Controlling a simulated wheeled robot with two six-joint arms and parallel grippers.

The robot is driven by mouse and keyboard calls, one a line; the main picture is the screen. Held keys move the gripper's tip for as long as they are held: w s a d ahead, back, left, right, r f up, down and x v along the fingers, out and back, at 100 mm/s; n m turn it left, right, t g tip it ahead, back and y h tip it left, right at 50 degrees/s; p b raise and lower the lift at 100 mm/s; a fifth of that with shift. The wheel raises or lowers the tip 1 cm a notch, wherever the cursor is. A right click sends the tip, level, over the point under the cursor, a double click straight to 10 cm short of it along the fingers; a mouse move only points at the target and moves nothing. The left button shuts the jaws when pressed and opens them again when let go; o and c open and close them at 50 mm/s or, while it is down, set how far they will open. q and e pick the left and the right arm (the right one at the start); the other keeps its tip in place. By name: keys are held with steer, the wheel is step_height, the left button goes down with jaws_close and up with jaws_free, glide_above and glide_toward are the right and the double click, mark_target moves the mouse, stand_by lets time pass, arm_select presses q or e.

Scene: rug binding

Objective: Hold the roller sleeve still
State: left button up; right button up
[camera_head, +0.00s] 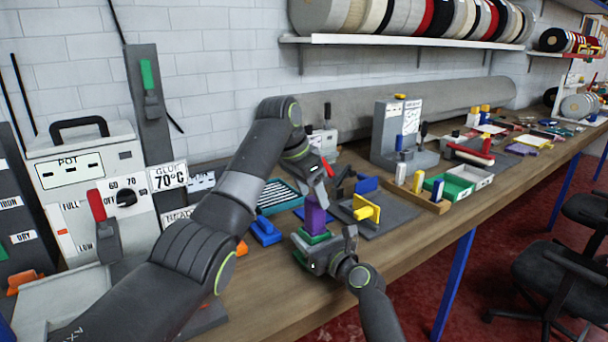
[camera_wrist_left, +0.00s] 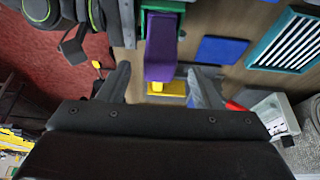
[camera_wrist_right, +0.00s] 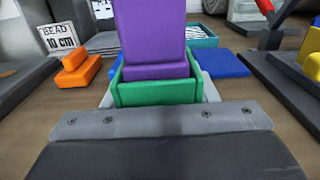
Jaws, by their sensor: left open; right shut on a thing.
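A purple block (camera_head: 316,217) stands upright in a green square sleeve (camera_head: 311,237) near the front of the bench. I take the green piece to be the roller sleeve; its lower part is hidden. My right gripper (camera_head: 316,252) is shut on the green sleeve, which fills the jaws in the right wrist view (camera_wrist_right: 158,92). My left gripper (camera_head: 317,185) is open and empty just above the purple block. In the left wrist view the purple block (camera_wrist_left: 161,52) shows between and beyond the spread fingers; I see no contact.
A yellow part (camera_head: 366,209) stands on a dark plate to the right. A blue block (camera_head: 265,230) and a teal ribbed tray (camera_head: 279,195) lie to the left. An orange block (camera_wrist_right: 78,73) lies near a label. The glue pot machine (camera_head: 95,195) stands at far left.

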arm_select(q)
steer(key=shift+x, duration=2.4)
steer(key=c, duration=1.1)
steer(key=o, duration=0.3)
steer(key=shift+c, duration=1.4)
steer(key=shift+r, duration=0.15)
steer(key=shift+r, duration=4.1)
